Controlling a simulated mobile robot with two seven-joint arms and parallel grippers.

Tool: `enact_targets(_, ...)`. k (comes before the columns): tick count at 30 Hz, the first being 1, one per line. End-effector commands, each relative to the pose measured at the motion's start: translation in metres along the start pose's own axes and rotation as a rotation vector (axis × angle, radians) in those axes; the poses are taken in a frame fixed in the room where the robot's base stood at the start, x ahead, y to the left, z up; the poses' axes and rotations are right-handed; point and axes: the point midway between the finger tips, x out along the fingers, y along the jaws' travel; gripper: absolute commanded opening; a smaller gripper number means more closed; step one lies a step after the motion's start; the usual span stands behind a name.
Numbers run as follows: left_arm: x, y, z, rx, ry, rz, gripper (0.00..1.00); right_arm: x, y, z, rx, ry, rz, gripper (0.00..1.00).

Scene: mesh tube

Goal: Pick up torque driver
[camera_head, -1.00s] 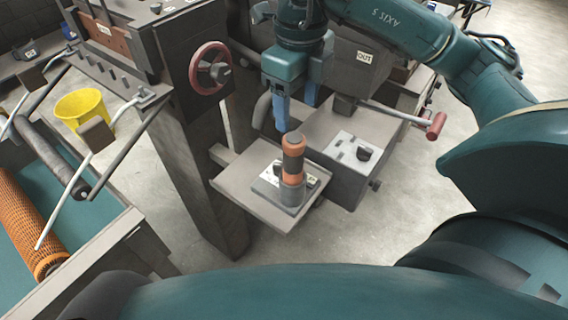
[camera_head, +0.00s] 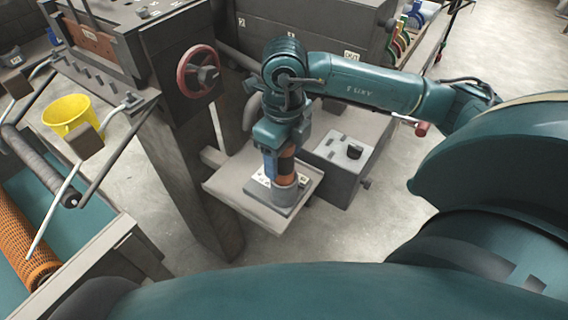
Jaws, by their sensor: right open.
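The torque driver (camera_head: 287,166), orange and black, stands upright in a grey round holder (camera_head: 285,190) on a small shelf. Its upper part is hidden behind my right gripper (camera_head: 280,172). The right gripper points down over the driver, with a blue finger beside the handle on the left. The jaws are open and the driver is between or just beside them; the far finger is hard to make out. My left gripper is not in view.
The grey shelf (camera_head: 234,195) juts out from a post next to a grey control box (camera_head: 345,165). A red handwheel (camera_head: 197,72) is up left. A yellow bucket (camera_head: 70,115) and an orange mesh roll (camera_head: 22,232) are at the left. Open floor lies in front of the shelf.

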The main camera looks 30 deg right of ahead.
Motion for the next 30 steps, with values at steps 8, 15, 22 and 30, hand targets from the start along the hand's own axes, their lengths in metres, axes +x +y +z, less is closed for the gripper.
enact_targets(8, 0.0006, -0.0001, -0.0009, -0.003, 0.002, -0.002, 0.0, -0.0001, -0.0003, 0.0, 0.001, 0.0, -0.001, 0.54)
enact_targets(15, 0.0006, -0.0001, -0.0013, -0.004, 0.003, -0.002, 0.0, -0.0003, -0.0003, 0.0, 0.001, 0.0, -0.001, 0.34)
enact_targets(22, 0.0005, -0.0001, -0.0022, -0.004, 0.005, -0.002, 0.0, -0.0004, -0.0003, 0.0, 0.001, 0.0, -0.001, 0.15)
enact_targets(30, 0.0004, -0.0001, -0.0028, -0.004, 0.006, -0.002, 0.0, -0.0019, -0.0005, 0.0006, 0.001, -0.003, -0.001, 0.1)
